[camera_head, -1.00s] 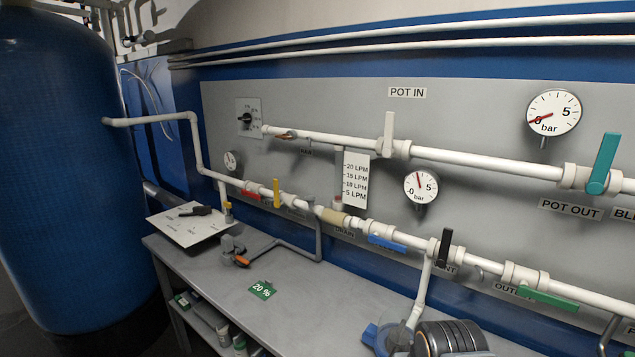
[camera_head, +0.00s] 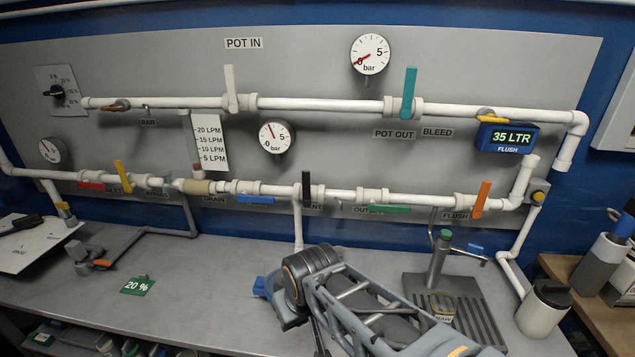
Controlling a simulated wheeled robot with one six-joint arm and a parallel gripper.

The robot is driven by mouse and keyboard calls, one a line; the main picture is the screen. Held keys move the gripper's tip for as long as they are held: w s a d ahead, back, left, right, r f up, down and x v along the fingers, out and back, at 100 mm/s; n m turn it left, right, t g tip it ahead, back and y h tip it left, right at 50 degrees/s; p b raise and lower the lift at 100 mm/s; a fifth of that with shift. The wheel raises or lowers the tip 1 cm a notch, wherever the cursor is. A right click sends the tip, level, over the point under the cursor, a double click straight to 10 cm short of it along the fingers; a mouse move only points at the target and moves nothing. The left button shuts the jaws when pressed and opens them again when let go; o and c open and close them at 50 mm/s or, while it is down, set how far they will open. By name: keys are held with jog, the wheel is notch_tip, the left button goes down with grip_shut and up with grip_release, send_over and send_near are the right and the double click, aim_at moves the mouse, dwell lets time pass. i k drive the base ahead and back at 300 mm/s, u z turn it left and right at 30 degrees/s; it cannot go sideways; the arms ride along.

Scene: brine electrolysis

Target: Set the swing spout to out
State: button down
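A grey tap post with a green top (camera_head: 438,262) stands on the bench at the right, behind a dark slatted drip tray (camera_head: 478,308). A thin grey spout (camera_head: 465,254) reaches from it to the right, its end hanging over the back of the tray. I take this for the swing spout; no "out" mark on it is readable. A small labelled container (camera_head: 441,305) sits in front of the post, over the tray. I cannot make out my gripper's fingers.
Pipes with several coloured valve handles run along the grey panel, including an orange lever (camera_head: 481,199) above the tap. A white canister (camera_head: 543,308) stands right of the tray. A green "20 %" card (camera_head: 137,286) lies on the left bench, with clear surface beside it.

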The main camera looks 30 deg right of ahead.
aim_at(474, 251)
jog(key=k, duration=0.5)
jog(key=z, duration=1.4)
jog(key=i, duration=0.4)
jog(key=z, duration=0.3)
